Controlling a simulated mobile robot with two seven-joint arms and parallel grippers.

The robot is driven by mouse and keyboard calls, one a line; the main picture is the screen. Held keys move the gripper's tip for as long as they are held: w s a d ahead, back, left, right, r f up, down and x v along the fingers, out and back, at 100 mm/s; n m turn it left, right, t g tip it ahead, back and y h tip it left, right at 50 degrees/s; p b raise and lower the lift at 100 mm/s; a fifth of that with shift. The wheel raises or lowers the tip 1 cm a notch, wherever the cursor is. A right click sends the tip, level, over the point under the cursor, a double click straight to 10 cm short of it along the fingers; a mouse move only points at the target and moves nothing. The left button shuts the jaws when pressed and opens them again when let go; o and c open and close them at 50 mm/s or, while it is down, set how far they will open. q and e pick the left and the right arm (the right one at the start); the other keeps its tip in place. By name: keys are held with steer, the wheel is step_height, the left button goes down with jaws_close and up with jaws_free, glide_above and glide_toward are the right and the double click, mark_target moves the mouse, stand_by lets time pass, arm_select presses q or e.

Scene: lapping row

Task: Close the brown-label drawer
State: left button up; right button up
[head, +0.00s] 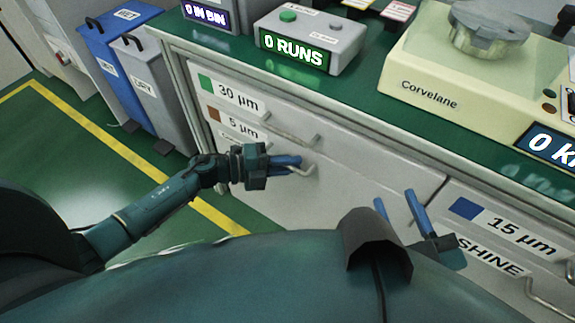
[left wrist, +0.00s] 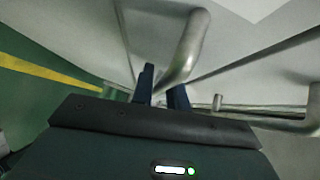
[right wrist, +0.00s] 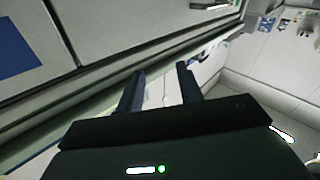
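The brown-label drawer (head: 345,187), marked 5 µm, is in the cabinet below the green-label 30 µm drawer (head: 340,138). How far it stands out is hard to tell. Its bar handle (head: 307,172) is at my left gripper (head: 288,164). In the left wrist view, the handle (left wrist: 183,55) runs down between the fingertips, which are close together around it. My right gripper (head: 400,207) is open and empty in front of the cabinet, near the blue-label drawer (head: 510,232); in the right wrist view its fingers (right wrist: 160,90) are wide apart.
A worktop carries a 0 RUNS box (head: 295,45) and a Corvelane machine (head: 450,70). Blue (head: 110,50) and grey (head: 150,90) bins stand left of the cabinet. Green floor with a yellow line (head: 120,150) is clear beside my left arm. A handle (head: 545,305) juts out at lower right.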

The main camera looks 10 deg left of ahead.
arm_select(q)
steer(key=shift+r, duration=0.2)
steer(key=shift+a, duration=0.25)
steer(key=shift+p+v, duration=1)
steer(key=shift+v, duration=5.35)
arm_select(e)
steer(key=shift+d+f+m+g+h, duration=0.15)
steer(key=shift+d+m+g+h, duration=0.35)
steer(key=shift+g+h, duration=0.1)
arm_select(q)
steer(key=shift+f, duration=0.2)
